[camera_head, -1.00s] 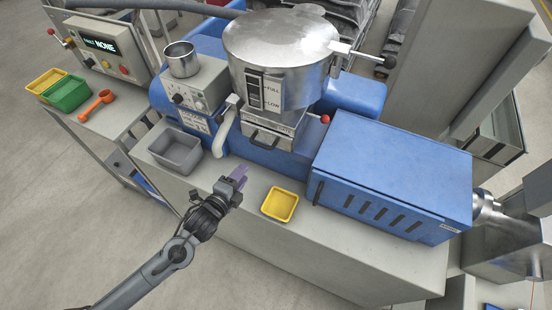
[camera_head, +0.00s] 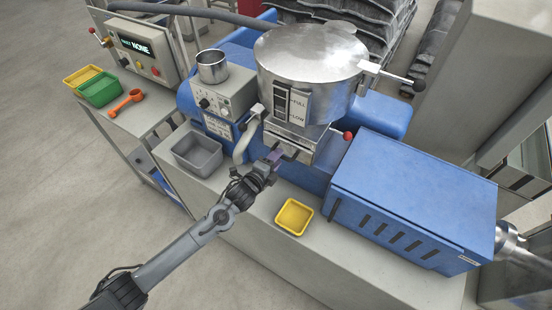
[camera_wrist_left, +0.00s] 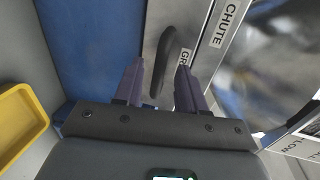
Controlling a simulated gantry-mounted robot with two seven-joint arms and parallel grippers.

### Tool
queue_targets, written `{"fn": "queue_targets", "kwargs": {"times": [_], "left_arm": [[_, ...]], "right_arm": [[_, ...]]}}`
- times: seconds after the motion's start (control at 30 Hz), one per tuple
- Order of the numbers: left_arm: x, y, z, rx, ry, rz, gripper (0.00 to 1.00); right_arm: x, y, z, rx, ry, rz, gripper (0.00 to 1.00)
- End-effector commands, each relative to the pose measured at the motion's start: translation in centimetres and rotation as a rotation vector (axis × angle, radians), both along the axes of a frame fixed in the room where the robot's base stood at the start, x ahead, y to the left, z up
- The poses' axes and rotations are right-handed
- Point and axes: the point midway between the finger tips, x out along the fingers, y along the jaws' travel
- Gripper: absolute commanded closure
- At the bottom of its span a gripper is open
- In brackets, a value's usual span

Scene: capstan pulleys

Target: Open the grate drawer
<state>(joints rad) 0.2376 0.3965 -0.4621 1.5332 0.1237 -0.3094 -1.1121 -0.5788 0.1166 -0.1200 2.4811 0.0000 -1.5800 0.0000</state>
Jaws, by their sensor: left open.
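The grate drawer (camera_head: 298,155) is a metal front low under the round steel hopper (camera_head: 312,60), with a dark bar handle. In the left wrist view its metal face (camera_wrist_left: 160,20) carries the dark handle (camera_wrist_left: 169,55) and a label partly hidden behind a finger, starting "GR". My left gripper (camera_head: 276,153) is right in front of the drawer. In the left wrist view its purple fingers (camera_wrist_left: 160,68) are open, with the handle showing between them; I cannot tell whether they touch it. The drawer appears shut. My right gripper is not in view.
A panel labelled "CHUTE" (camera_wrist_left: 222,35) sits beside the drawer. A yellow tray (camera_head: 294,217) and a grey bin (camera_head: 197,153) stand on the bench. A blue slotted housing (camera_head: 415,195) is to the right. A red-knobbed lever (camera_head: 347,135) sticks out near the drawer.

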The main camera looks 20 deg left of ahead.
Motion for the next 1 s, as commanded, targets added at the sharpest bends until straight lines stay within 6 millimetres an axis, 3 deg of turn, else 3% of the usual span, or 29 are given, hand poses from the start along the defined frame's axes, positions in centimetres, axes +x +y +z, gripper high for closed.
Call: {"fn": "queue_targets", "kwargs": {"times": [0.37,0.63,1.0], "left_arm": [[0.34,-0.06,-0.11,0.0,0.0,0.0,0.6],[0.32,-0.05,-0.1,0.0,0.0,0.0,1.0],[0.1,-0.32,-0.04,0.0,0.001,-0.005,1.0]], "right_arm": [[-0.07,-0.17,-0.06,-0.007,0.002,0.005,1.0],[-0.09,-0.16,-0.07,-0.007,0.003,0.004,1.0],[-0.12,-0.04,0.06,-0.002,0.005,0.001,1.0]]}}
